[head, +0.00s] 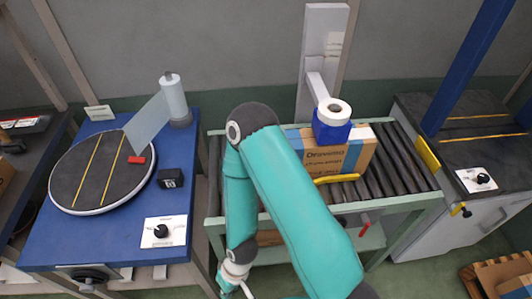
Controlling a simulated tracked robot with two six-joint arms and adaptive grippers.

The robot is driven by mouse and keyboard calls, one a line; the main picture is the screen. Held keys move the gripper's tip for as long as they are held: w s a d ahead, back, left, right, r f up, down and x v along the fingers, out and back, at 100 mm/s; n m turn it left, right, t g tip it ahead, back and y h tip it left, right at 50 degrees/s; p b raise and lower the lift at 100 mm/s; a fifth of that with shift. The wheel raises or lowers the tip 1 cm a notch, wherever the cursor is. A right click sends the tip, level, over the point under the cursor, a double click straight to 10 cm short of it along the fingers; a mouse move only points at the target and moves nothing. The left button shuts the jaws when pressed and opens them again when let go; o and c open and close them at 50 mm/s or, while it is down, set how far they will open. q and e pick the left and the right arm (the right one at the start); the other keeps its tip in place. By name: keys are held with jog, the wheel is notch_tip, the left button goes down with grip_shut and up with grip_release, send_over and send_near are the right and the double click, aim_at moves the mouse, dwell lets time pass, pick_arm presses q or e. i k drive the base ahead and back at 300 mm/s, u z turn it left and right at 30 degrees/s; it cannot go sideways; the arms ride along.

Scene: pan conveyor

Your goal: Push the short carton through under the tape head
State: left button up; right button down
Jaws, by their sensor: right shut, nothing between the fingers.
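A brown carton (357,158) with a blue band and printed lettering sits on the roller conveyor (404,168). The tape head (332,130), a blue block with a white roll, hangs from a grey post and covers part of the carton's top and front. I cannot tell how much clearance lies between them. My right gripper (238,291) hangs low at the bottom edge, shut and empty, in front of the conveyor and away from the carton. It is partly cut off. My left gripper is out of view.
A yellow bar (336,179) runs along the carton's front. The rollers right of the carton are clear. A blue table (72,238) with a round turntable stands left. A dark belt station (472,152) stands right. Another brown box (269,238) lies on the lower shelf.

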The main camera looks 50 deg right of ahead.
aim_at(354, 156)
jog(key=z, duration=0.1)
jog(key=k, duration=1.3)
jog(key=z, duration=0.35)
jog(key=i, duration=1.05)
jog(key=u, duration=0.05)
